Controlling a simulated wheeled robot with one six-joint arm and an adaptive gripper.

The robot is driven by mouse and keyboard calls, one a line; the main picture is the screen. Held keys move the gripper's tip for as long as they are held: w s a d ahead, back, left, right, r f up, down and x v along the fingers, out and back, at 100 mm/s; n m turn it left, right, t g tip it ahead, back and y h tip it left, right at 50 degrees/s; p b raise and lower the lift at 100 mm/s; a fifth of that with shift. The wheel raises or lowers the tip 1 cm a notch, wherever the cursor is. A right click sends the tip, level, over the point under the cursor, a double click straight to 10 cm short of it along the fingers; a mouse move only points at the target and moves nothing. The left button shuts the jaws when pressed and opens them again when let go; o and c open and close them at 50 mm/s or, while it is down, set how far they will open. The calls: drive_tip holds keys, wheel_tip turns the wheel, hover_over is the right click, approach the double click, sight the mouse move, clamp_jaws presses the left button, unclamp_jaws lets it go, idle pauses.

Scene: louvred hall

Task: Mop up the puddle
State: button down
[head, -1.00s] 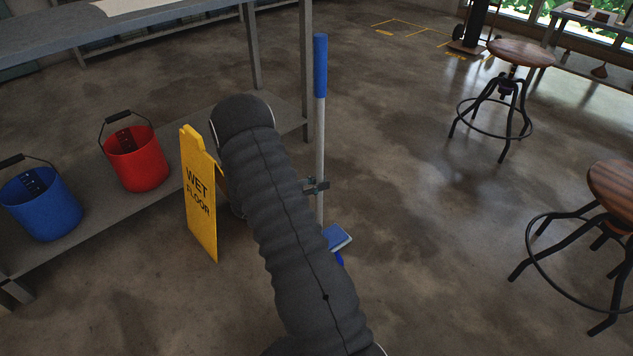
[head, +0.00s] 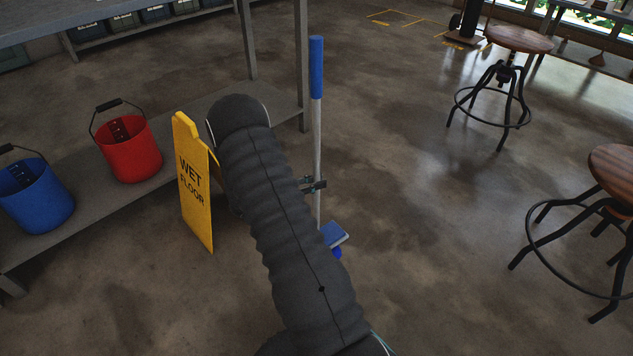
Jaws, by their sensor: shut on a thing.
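The mop has a blue grip on top (head: 316,68), a pale pole and a blue flat head (head: 333,235) low near the floor. It stands nearly upright. My gripper (head: 315,185) is shut on the pole about midway down, mostly hidden behind my dark sleeved arm. My arm also covers part of the mop head's left side, and I cannot tell whether the head touches the floor. The concrete floor has dark stains and shiny patches, but I cannot make out a distinct puddle.
A yellow wet floor sign (head: 194,185) stands just left of my arm. A red bucket (head: 130,150) and a blue bucket (head: 38,198) sit on the lower shelf of a grey bench (head: 120,28). Two stools (head: 517,40) (head: 612,172) stand right. Floor between mop and stools is clear.

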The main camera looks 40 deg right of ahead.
drive_tip(key=shift+f+b, duration=0.5)
drive_tip(key=shift+f, duration=0.25)
idle(0.6)
drive_tip(key=w+a+b, duration=0.1)
drive_tip(key=w+a, duration=0.4)
drive_tip(key=a, duration=0.4)
drive_tip(key=shift+w+a, duration=0.25)
drive_tip(key=shift+w, duration=0.15)
drive_tip(key=s+p+x, duration=0.1)
drive_tip(key=s+x, duration=0.1)
drive_tip(key=x, duration=2)
drive_tip(key=shift+s+a+r, duration=0.2)
drive_tip(key=shift+s+a, duration=0.1)
drive_tip(key=shift+s, duration=0.1)
drive_tip(key=f+b+v, duration=0.1)
drive_tip(key=v, duration=2.2)
drive_tip(key=shift+s, duration=0.1)
idle(0.4)
